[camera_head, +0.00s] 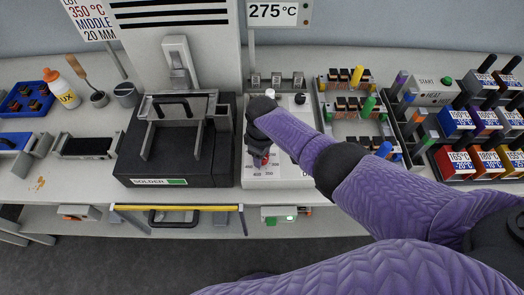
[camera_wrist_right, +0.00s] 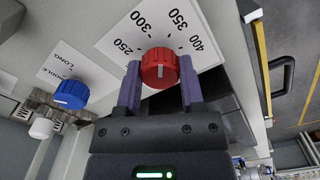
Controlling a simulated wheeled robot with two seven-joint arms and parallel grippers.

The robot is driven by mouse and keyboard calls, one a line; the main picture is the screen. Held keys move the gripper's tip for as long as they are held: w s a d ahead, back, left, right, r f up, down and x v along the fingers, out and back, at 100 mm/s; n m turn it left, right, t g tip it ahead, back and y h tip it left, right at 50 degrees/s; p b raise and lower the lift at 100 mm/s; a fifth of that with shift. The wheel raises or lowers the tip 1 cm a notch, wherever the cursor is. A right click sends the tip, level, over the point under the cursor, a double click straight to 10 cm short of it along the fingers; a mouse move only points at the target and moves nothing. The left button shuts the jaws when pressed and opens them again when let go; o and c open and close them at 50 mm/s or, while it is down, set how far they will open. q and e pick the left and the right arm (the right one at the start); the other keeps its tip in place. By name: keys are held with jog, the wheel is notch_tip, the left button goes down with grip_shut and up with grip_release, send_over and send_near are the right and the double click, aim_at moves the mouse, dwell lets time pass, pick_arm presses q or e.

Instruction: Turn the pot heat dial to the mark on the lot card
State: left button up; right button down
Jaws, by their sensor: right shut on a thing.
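The lot card (camera_head: 88,18) at the top left of the head view reads 350 °C, MIDDLE, 20 MM. The red heat dial (camera_wrist_right: 159,68) is on a white scale plate (camera_wrist_right: 112,38) marked 250, 300, 350 and 400 in the right wrist view. My right gripper (camera_wrist_right: 160,92) has one purple finger on each side of the dial and is shut on it. A short white line shows on the dial's face, low in the wrist picture; I cannot tell which number it points to. In the head view my right gripper (camera_head: 260,150) mostly hides the dial. My left gripper is not in view.
A blue knob (camera_wrist_right: 70,94) and a white knob (camera_wrist_right: 41,128) sit beside the dial. The black solder pot (camera_head: 178,150) is left of the dial panel. A sign (camera_head: 274,12) above reads 275 °C. Racks of coloured blocks (camera_head: 458,122) stand at the right.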

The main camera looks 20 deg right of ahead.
jog(key=m, duration=0.3)
jog(key=shift+m+p, duration=0.3)
jog(key=shift+m, duration=0.1)
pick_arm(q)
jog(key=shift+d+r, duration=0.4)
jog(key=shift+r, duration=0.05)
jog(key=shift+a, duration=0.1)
pick_arm(e)
jog(key=shift+m, duration=0.3)
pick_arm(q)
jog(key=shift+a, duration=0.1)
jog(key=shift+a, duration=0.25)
pick_arm(e)
jog(key=shift+c, duration=1.6)
grip_release()
jog(key=shift+o, duration=0.6)
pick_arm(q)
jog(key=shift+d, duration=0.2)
